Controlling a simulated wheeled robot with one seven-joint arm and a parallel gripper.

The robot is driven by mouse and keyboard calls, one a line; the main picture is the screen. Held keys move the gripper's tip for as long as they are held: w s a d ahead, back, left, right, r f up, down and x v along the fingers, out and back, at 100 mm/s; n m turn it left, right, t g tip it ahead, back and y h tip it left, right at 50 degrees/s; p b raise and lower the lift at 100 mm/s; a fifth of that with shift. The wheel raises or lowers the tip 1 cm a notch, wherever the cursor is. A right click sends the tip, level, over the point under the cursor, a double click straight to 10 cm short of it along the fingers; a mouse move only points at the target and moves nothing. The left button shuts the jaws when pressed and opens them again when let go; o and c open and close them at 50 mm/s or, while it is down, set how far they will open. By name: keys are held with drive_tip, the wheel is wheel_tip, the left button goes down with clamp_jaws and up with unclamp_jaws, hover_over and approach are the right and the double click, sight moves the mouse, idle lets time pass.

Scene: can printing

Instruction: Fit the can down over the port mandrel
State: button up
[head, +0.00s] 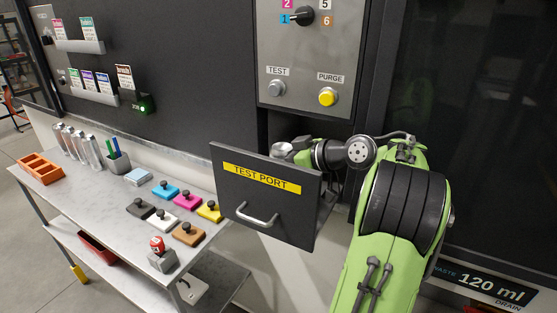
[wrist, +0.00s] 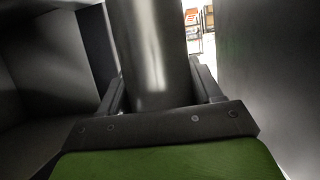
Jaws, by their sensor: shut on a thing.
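The can (wrist: 152,48) is a plain silvery-grey cylinder, standing roughly upright in the wrist view. My gripper (wrist: 158,88) is shut on it, with one dark finger on each side. In the head view the can's silvery top (head: 282,148) shows just above the dark TEST PORT panel (head: 232,196), and my gripper (head: 290,155) is behind that panel, mostly hidden. The panel is pulled out from the machine. The port mandrel is not visible in either view. I cannot tell whether the can touches it or is around it.
Dark walls stand close on both sides in the wrist view. The control panel (head: 310,60) with TEST and PURGE buttons is above the opening. At left, a steel table (head: 110,215) holds coloured stamp-like pads, several silver cans (head: 78,146), an orange tray (head: 38,167) and a pen cup (head: 117,160).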

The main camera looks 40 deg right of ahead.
drive_tip(key=o, duration=1.1)
drive_tip(key=shift+f, duration=0.1)
drive_tip(key=p+v, duration=0.6)
drive_tip(key=v, duration=0.9)
drive_tip(key=shift+s, duration=0.35)
